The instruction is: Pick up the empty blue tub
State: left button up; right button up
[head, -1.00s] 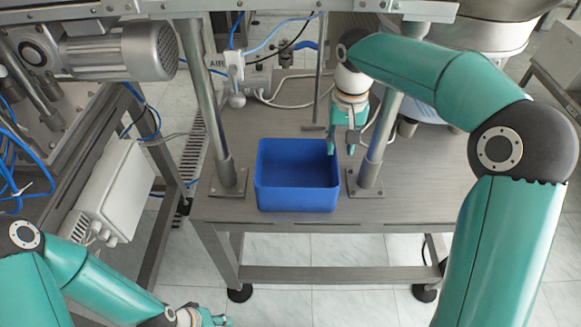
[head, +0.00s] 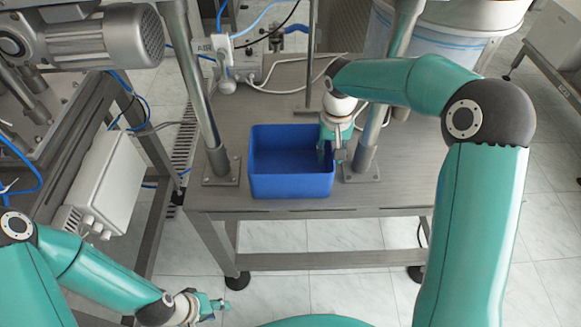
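The open blue tub (head: 291,186) stands on the grey metal table between two posts. The part of its floor that shows is empty. My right gripper (head: 331,153) points down at the tub's right wall. One finger is inside the rim and the other outside, with a gap between them; whether either touches the wall is too small to tell. My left gripper (head: 219,304) is low at the bottom of the view, in front of the table and away from the tub. How far its fingers are apart does not show clearly.
A metal post (head: 203,100) rises left of the tub, and another post (head: 385,85) stands close behind my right gripper. A motor (head: 115,38) hangs at upper left above a white box (head: 105,185). Table surface (head: 280,100) behind the tub is mostly bare.

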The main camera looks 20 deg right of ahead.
jog(key=shift+f, duration=0.65)
grip_shut()
jog(key=shift+r, duration=0.1)
